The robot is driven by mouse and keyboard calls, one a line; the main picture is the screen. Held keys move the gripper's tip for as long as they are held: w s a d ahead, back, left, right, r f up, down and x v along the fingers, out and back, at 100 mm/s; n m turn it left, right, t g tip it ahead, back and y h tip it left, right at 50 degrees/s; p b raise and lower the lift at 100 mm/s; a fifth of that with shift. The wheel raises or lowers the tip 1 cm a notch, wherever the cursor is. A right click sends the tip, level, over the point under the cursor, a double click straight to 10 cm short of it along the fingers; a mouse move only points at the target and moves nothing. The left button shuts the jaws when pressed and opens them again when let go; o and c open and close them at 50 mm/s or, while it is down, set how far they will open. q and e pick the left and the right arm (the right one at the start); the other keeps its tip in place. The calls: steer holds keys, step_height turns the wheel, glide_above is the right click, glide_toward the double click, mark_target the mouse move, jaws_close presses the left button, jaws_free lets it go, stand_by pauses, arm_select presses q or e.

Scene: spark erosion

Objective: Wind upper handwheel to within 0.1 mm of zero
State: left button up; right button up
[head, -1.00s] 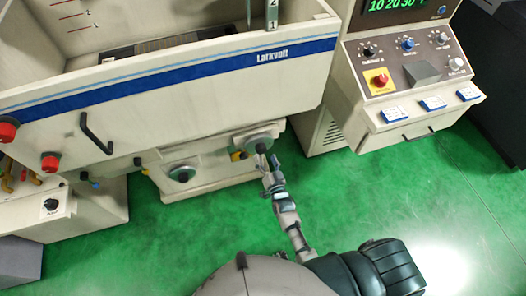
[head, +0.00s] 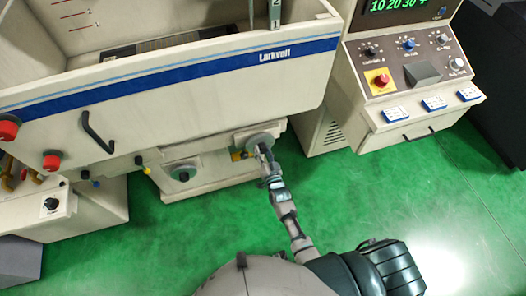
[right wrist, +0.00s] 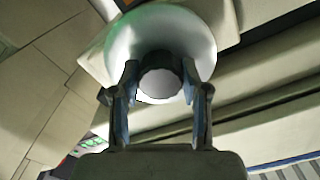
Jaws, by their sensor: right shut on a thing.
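The upper handwheel (head: 258,141) is a grey disc with a dark hub on the machine's front, below the blue stripe. My right gripper (head: 266,152) is at this handwheel. In the right wrist view, the handwheel's pale disc (right wrist: 165,28) fills the top middle. My right gripper (right wrist: 160,82) has its two fingers on either side of the dark round hub (right wrist: 159,76), shut on it. The lower handwheel (head: 183,174) is to the left and free. The green display (head: 398,4) is cut off at the top and reads about 10 20 30. My left gripper is not in view.
A control panel (head: 420,66) with knobs and a red stop button (head: 381,80) stands at the right. A black handle (head: 97,132) sticks out from the machine's tank (head: 200,95). The green floor (head: 400,200) is clear at the right.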

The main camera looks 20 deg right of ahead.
steer(key=shift+n, duration=0.7)
steer(key=o, duration=1.1)
steer(key=shift+o, duration=0.2)
steer(key=s, duration=1.2)
steer(key=shift+d, duration=0.25)
steer(key=shift+f, duration=0.1)
steer(key=s+f+n+g, duration=0.1)
steer(key=s+f+g, duration=0.25)
steer(key=f, duration=0.55)
steer(key=s+a+f+n+g+y, duration=0.15)
steer(key=s+f, duration=0.25)
steer(key=f, duration=0.4)
steer(key=s+d+f+n+g, duration=0.1)
steer(key=s+f+g, duration=0.25)
steer(key=f, duration=0.55)
steer(key=s+d+f+n+g, duration=0.1)
steer(key=s+f, duration=0.4)
steer(key=s, duration=0.5)
steer(key=s+d+f+g+h, duration=0.1)
steer(key=s+d+f+g, duration=0.3)
steer(key=s, duration=0.6)
steer(key=s+d+f+n+g+h, duration=0.1)
steer(key=s+d+f+g, duration=0.2)
steer(key=s+f, duration=0.4)
steer(key=s, duration=0.3)
steer(key=shift+s+d+f+n, duration=0.15)
steer(key=shift+d+f+n, duration=0.1)
steer(key=shift+f+n, duration=0.1)
steer(key=shift+g, duration=0.25)
